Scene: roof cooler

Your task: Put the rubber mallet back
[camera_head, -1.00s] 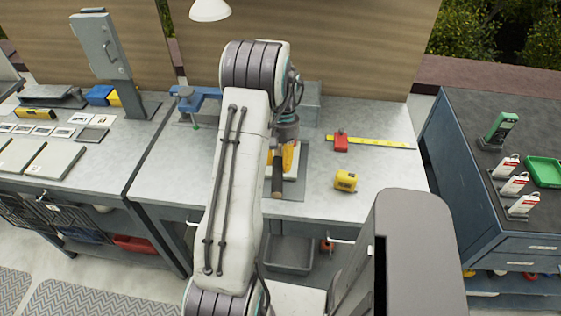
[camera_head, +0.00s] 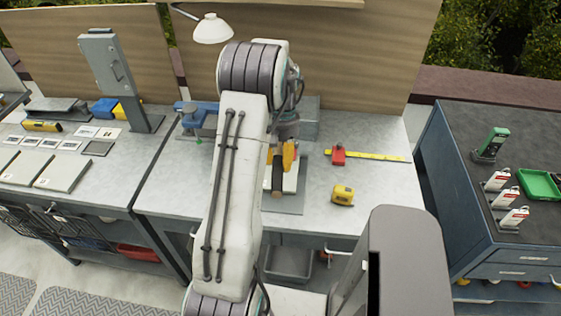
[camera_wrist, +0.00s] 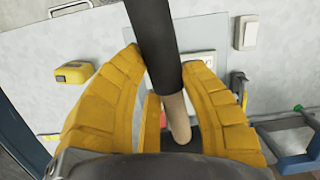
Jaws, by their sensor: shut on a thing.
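The rubber mallet shows mainly as its handle, with a black grip (camera_wrist: 157,45) and a pale wooden shaft (camera_wrist: 177,118) in the wrist view. My gripper (camera_wrist: 170,88) has its yellow fingers closed around this handle. The mallet head is hidden. In the head view, the handle (camera_head: 277,178) sticks out toward the front below my gripper (camera_head: 283,158), over a pale block and a grey mat (camera_head: 290,205) on the workbench. My arm covers part of this area, and I cannot tell how high the mallet is above the bench.
A yellow tape measure (camera_head: 343,195) and a red tool on a yellow rule (camera_head: 375,156) lie to the right on the workbench (camera_head: 385,185). A blue vise (camera_head: 190,112) stands behind left. A lamp (camera_head: 212,28) hangs at the back. A dark cabinet (camera_head: 470,210) stands right.

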